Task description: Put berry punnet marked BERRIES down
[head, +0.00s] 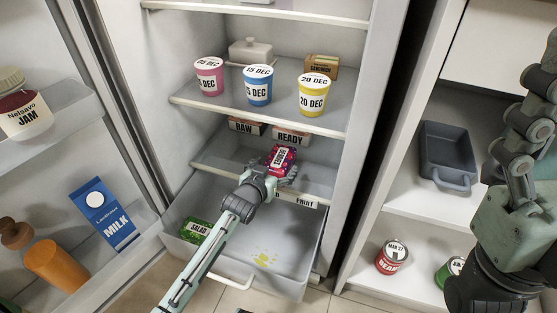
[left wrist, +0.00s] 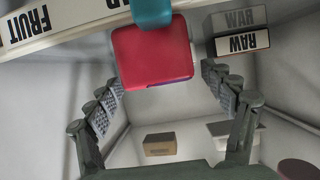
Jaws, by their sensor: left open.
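The berry punnet (head: 281,158) is a small dark red and purple pack with a white label on top. It is over the lower fridge shelf, above the drawer; whether it rests on the shelf is unclear. My left gripper (head: 272,176) is at its near side, partly covering it. In the left wrist view the punnet (left wrist: 152,55) is a plain red block ahead of the fingertips. The left gripper (left wrist: 160,88) is open, one finger to each side, with a gap to the punnet. My right gripper (head: 525,125) is at the right edge, partly cut off; its opening is unclear.
The RAW (head: 246,127) and READY (head: 291,137) labelled boxes are behind the punnet. Pink, blue and yellow dated tubs stand on the shelf above. The pulled-out drawer (head: 318,250) holds a SALAD pack (head: 196,230) and a yellow stain (head: 264,259). The open door is at left.

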